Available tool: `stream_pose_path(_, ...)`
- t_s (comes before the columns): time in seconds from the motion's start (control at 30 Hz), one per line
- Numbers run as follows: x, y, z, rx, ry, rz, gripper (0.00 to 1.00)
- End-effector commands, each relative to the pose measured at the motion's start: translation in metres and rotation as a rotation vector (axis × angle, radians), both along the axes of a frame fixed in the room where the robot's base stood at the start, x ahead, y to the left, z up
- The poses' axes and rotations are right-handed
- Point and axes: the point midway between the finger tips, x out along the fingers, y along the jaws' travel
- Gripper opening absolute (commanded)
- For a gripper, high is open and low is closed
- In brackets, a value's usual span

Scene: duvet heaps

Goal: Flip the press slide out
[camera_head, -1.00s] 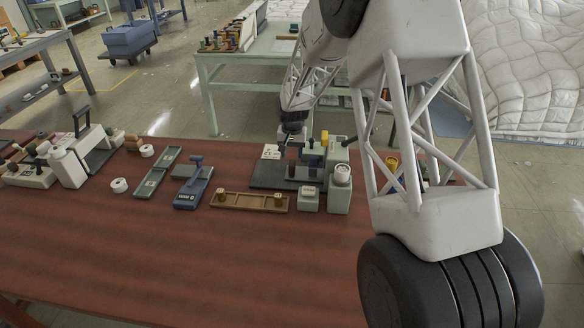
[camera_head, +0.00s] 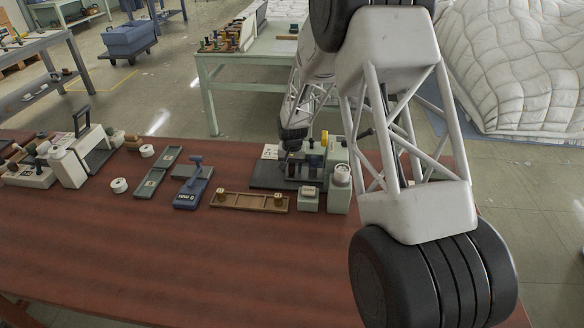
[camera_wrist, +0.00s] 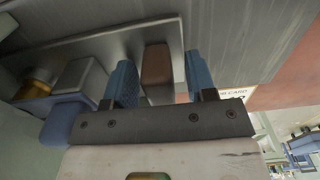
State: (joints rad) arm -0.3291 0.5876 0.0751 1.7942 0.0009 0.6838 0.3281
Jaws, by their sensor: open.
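The press, with a dark base plate (camera_head: 262,177) and a grey-green housing, stands at the far right of the red-brown table. My gripper (camera_head: 292,158) is low over the press base, beside the housing; its fingers are small and dark there. In the wrist view, my gripper (camera_wrist: 158,60) is open, its two blue fingers on either side of a brown block (camera_wrist: 156,68). The block is against a grey metal part (camera_wrist: 100,45); a gap shows to the right finger. I cannot tell which part is the slide, or whether the left finger touches the block.
A brown tray (camera_head: 240,202) with two small knobs, a blue stapler-like device (camera_head: 190,190), a small pale box (camera_head: 309,200) and a cylinder-topped grey-green block (camera_head: 340,190) stand near the press. The table's front is clear. White printed cards lie behind the press.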

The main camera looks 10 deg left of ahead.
Motion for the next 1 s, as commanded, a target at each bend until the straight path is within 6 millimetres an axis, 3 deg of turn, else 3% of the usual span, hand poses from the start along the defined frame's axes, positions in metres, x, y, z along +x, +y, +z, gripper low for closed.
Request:
stream_pose_path(0.07, 0.0, 0.0, 0.0, 0.0, 0.0, 0.0, 0.51)
stream_pose_path(0.4, 0.0, 0.0, 0.0, 0.0, 0.0, 0.0, 0.0)
stream_pose_path(0.73, 0.0, 0.009, 0.0, 0.0, 0.001, 0.002, 0.0)
stream_pose_path(1.0, -0.001, 0.058, 0.0, -0.001, 0.001, 0.003, 0.0)
